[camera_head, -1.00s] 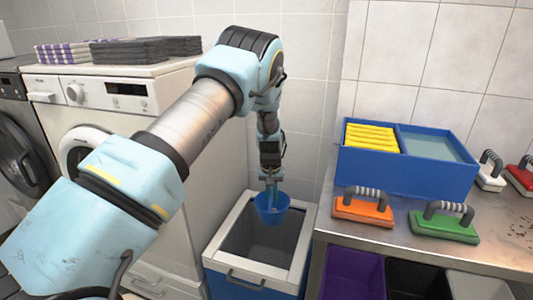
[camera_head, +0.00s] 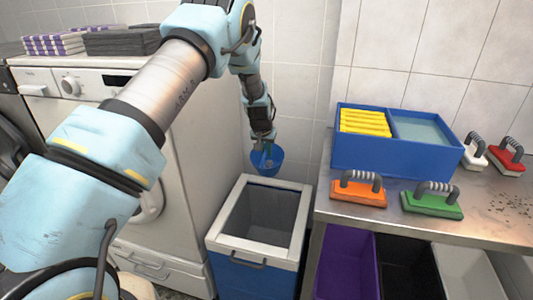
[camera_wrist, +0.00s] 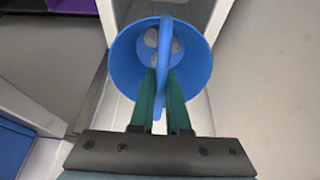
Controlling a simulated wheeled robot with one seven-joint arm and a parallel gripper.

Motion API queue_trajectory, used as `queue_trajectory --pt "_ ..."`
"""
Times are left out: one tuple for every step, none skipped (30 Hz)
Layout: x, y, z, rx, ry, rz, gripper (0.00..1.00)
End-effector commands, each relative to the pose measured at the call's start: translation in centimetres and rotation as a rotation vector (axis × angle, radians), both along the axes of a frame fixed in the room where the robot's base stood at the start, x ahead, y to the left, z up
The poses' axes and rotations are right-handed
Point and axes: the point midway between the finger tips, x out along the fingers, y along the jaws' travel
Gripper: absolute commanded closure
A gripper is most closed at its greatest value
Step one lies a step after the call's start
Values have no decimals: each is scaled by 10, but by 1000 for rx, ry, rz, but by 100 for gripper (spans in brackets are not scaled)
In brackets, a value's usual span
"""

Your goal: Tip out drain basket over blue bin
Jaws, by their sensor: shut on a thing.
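The drain basket is a small blue cup-shaped basket (camera_head: 267,161). My gripper (camera_head: 264,146) is shut on it and holds it above the back rim of the blue bin. In the wrist view the basket (camera_wrist: 122,68) shows its open mouth and a handle strip between the green fingers of my gripper (camera_wrist: 163,85). A few greyish lumps (camera_wrist: 153,38) lie inside it. The blue bin (camera_head: 250,277) has a white rim and a front handle, and stands open on the floor between the washer and the bench. Its visible inside is grey; its bottom is partly hidden.
A metal bench (camera_head: 335,212) stands at right, with a blue two-part box (camera_head: 390,160) holding yellow cloths, an orange brush (camera_head: 358,192), a green brush (camera_head: 432,203) and others. Purple (camera_head: 346,265) and black bins sit below. A white washer (camera_head: 190,140) stands at left.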

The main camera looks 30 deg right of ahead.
Motion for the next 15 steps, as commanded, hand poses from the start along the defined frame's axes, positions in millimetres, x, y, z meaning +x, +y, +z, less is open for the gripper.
queue_trajectory --pt "0 1 -6 -16 -16 2 100" --pt "0 2 -7 -25 -26 2 100" --pt "-1 2 -8 -38 -40 1 100" --pt "-1 3 -9 -47 -51 1 100" --pt "-1 3 -9 -56 -62 2 100" --pt "-1 3 -10 -66 -71 2 100" --pt "-2 3 -11 -73 -77 2 100" --pt "-2 2 -11 -80 -85 2 100" --pt "-2 3 -12 -89 -95 2 100" --pt "-2 3 -13 -97 -104 2 100" --pt "-2 3 -13 -103 -110 2 100" --pt "-2 4 -14 -112 -121 1 100" --pt "-3 4 -15 -120 -128 1 100" --pt "-3 4 -15 -127 -136 1 100" --pt "-3 4 -16 -135 -146 2 100"
